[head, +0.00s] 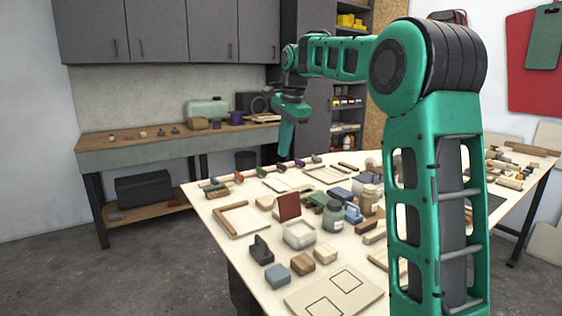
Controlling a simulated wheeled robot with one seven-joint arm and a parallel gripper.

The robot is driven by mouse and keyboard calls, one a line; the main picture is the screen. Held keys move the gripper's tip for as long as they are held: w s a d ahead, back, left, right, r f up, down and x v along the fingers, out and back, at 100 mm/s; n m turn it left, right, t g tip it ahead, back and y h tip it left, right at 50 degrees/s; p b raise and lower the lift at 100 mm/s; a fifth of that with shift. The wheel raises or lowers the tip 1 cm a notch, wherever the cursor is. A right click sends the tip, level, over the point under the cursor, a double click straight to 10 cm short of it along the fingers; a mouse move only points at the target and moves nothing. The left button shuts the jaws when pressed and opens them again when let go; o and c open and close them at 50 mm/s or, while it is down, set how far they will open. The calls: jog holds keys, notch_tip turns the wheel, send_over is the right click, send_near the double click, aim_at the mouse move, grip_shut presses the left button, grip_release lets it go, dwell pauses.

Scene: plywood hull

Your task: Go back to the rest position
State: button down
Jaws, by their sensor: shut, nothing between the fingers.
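My green arm rises on the right of the head view and bends to the left at the top. My gripper (285,143) hangs from its end, pointing down. It is shut and empty, above the far left part of the worktable (222,200). The gripper looks clear of the things on the table. My own arm hides part of the right half of the table.
The table holds several blocks, jars and tools, among them a dark red panel (289,206), a clear container (299,235) and a marked board (335,293). A bench (130,148) with small items stands along the back wall. Open floor (160,270) lies at left.

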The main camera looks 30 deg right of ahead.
jog(key=shift+r, duration=0.25)
jog(key=s+f+n+g, duration=0.1)
jog(key=s+f+n, duration=0.2)
jog(key=s+f, duration=0.4)
jog(key=s+d+f+n+g, duration=0.1)
jog(key=s+f+n, duration=0.2)
jog(key=s, duration=1.9)
jog(key=s+d+f+n, duration=0.1)
jog(key=s+f+n, duration=0.3)
jog(key=s+f, duration=0.7)
jog(key=s, duration=0.3)
jog(key=shift+s+f+g, duration=0.3)
jog(key=shift+f+g, duration=0.1)
